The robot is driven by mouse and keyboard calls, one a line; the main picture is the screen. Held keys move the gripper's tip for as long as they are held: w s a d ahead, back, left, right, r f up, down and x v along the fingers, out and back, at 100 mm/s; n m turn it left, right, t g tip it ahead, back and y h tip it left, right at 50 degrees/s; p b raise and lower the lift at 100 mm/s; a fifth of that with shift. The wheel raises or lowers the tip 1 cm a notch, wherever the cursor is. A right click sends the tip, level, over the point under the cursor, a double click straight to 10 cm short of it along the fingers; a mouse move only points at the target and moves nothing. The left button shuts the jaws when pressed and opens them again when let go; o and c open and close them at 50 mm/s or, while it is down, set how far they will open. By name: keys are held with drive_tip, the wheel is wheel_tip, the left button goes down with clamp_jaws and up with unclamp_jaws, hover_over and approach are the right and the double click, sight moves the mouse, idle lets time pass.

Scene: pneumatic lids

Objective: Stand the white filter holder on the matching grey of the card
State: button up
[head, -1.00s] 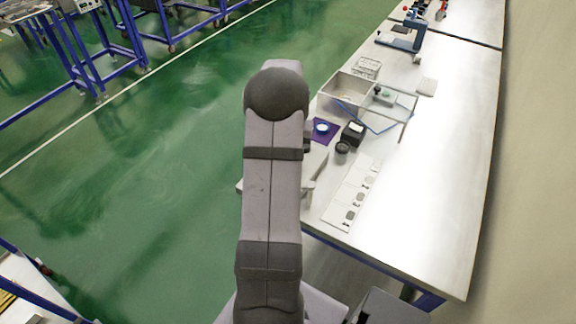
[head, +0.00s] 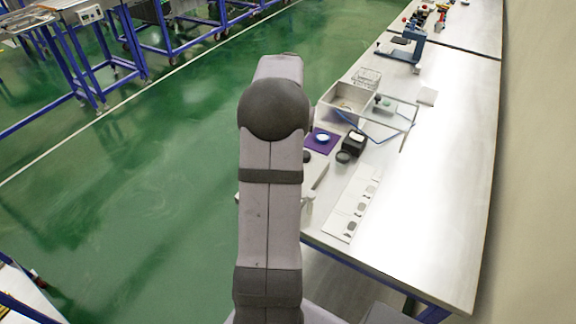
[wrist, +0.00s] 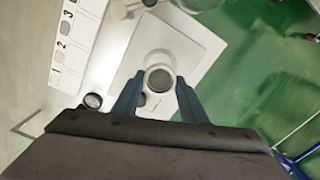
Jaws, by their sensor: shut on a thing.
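In the wrist view my gripper (wrist: 158,92) has its two blue fingers on either side of a round white-rimmed holder with a grey disc inside, the filter holder (wrist: 160,77). It is shut on the holder, over a pale flat plate (wrist: 200,45). I cannot tell how high the holder is. The white card (wrist: 82,40) with numbered grey patches lies at the upper left of the wrist view, apart from the holder. In the head view the card (head: 352,203) lies near the table's front edge. There my arm hides the gripper and the holder.
A small dark round item (wrist: 93,101) lies left of the fingers. In the head view, a dark cup (head: 344,157), a black box (head: 355,141) and a purple mat (head: 318,145) stand behind the card, with an open tray (head: 345,97) beyond. The table right of the card is clear.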

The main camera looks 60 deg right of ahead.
drive_tip(key=shift+r, duration=1.6)
drive_tip(key=shift+s+d, duration=0.2)
drive_tip(key=shift+s, duration=0.15)
drive_tip(key=s+d+r+m, duration=0.2)
drive_tip(key=s+d+r, duration=0.1)
drive_tip(key=s, duration=0.3)
drive_tip(key=n, duration=0.2)
hover_over(335, 224)
drive_tip(key=shift+f, duration=3.25)
drive_tip(key=shift+d+f+p, duration=0.1)
drive_tip(key=shift+f+p, duration=1.05)
drive_tip(key=shift+f, duration=3.8)
drive_tip(key=shift+f, duration=0.15)
